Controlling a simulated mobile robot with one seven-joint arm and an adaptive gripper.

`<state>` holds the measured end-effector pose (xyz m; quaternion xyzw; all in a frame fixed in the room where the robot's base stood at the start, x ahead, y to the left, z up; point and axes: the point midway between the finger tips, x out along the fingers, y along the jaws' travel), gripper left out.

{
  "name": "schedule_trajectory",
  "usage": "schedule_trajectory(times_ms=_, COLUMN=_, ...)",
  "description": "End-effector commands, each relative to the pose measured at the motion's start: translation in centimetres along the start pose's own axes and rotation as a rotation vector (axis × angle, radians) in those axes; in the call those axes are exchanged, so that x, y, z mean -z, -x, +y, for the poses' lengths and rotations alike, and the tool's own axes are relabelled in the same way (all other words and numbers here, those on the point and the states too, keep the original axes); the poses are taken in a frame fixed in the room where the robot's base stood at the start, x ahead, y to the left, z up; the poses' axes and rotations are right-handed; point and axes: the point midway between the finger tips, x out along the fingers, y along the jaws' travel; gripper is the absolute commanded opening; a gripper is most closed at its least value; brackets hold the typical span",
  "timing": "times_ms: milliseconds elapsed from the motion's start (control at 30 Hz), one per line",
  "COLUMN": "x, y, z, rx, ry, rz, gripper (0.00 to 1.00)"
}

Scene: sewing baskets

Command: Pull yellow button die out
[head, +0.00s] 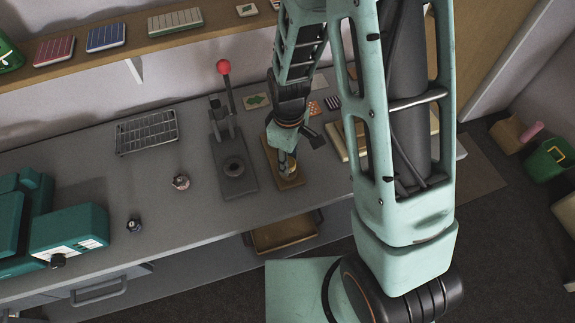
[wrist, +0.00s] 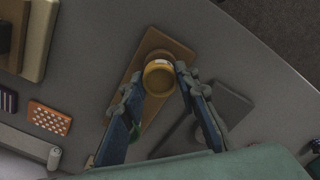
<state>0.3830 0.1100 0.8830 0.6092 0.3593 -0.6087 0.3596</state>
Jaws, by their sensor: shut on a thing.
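The yellow button die (wrist: 158,77) is a short round yellow piece between my fingertips in the wrist view. My gripper (wrist: 160,80) is shut on it, one finger on each side. A wooden board (wrist: 178,48) lies under and behind the die. A brownish round part shows just beyond the die over the board. I cannot tell whether the die is clear of it. In the head view my gripper (head: 287,165) points down over the same wooden board (head: 290,184), and my fingers largely hide the die.
A grey hand press with a red knob (head: 223,67) stands left of the board. Two small round pieces (head: 181,182) (head: 134,225) and a wire rack (head: 147,132) are further left. A teal machine (head: 66,232) is at the far left. The counter's front edge is close.

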Motion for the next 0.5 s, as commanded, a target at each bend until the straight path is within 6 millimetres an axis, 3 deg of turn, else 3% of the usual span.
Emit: schedule_trajectory(times_ms=500, x=-0.05, y=0.54, z=-0.05, rx=0.001, ry=-0.001, rz=-0.001, gripper=0.00)
